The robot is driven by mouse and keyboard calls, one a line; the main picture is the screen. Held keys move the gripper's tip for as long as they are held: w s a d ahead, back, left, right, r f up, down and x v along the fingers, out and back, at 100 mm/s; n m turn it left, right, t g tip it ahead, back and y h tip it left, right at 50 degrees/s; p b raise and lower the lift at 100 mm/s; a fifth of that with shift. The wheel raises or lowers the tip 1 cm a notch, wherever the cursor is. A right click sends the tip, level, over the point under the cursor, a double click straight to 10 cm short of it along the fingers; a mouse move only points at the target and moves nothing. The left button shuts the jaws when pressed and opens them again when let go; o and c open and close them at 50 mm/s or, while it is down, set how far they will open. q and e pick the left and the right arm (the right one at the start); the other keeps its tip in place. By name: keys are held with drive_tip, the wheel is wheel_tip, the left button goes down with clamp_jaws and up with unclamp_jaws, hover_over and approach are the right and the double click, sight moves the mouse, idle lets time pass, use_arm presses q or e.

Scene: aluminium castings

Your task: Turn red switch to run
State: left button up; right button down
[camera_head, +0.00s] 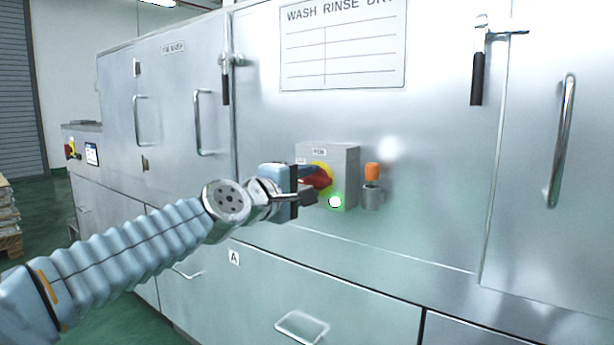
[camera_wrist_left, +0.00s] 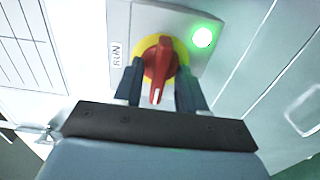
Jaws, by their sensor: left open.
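The red switch (camera_head: 322,180) is a red handle on a yellow disc, on the front of a grey box (camera_head: 345,160) fixed to the steel machine. In the left wrist view the red switch (camera_wrist_left: 157,66) has its handle pointing down the picture, towards my gripper. The RUN label (camera_wrist_left: 117,52) is left of the disc there, and at the top of the box in the head view. My left gripper (camera_head: 311,184) is open, with one finger on each side of the handle; gaps show in the left wrist view (camera_wrist_left: 158,88). My right gripper is out of view.
A lit green lamp (camera_head: 335,201) is on the box, low and close to the fingers. An orange-topped part in a grey holder (camera_head: 372,187) sticks out to the right. Door handles (camera_head: 562,140) and latches (camera_head: 477,78) project from the machine front.

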use_arm(q)
drive_tip(key=shift+w+d, duration=0.1)
clamp_jaws()
